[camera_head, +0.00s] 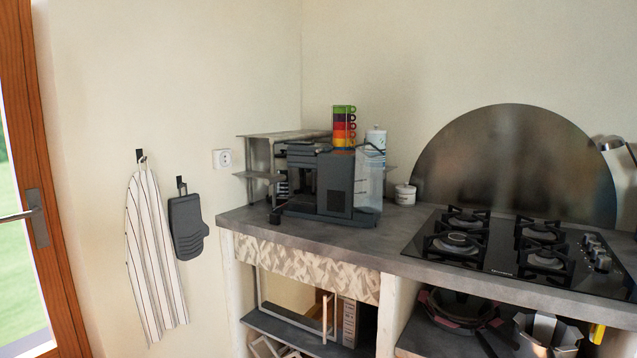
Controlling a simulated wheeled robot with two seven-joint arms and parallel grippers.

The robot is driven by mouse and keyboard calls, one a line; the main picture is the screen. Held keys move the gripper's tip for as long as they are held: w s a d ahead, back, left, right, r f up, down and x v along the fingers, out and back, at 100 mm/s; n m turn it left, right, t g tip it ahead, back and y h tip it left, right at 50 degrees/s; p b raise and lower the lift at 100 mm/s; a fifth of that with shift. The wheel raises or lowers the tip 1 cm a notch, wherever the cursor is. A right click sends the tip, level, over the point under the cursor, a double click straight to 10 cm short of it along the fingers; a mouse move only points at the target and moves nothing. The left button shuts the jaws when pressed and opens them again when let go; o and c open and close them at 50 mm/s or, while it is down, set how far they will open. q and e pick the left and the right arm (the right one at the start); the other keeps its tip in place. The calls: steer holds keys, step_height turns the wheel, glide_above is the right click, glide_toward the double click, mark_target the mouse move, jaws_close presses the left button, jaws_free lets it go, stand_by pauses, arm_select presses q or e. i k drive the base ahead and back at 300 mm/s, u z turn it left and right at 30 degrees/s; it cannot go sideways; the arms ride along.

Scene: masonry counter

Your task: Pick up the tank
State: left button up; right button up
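The tank appears to be the clear, see-through container (369,183) on the right side of the black coffee machine (325,185). The machine stands on the grey counter, left of the hob. The tank looks upright and seated against the machine's side. Whether it is latched or holds water is too small to tell. Neither of my grippers is in view.
A small white jar (405,195) stands right of the tank. The gas hob (500,255) fills the right counter. Bare counter (390,235) lies in front of the tank.

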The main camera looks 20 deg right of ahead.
mark_target(368, 181)
steer(key=u, duration=0.55)
steer(key=i, duration=1.3)
steer(key=z, duration=0.5)
steer(key=i, duration=0.95)
steer(key=z, duration=1)
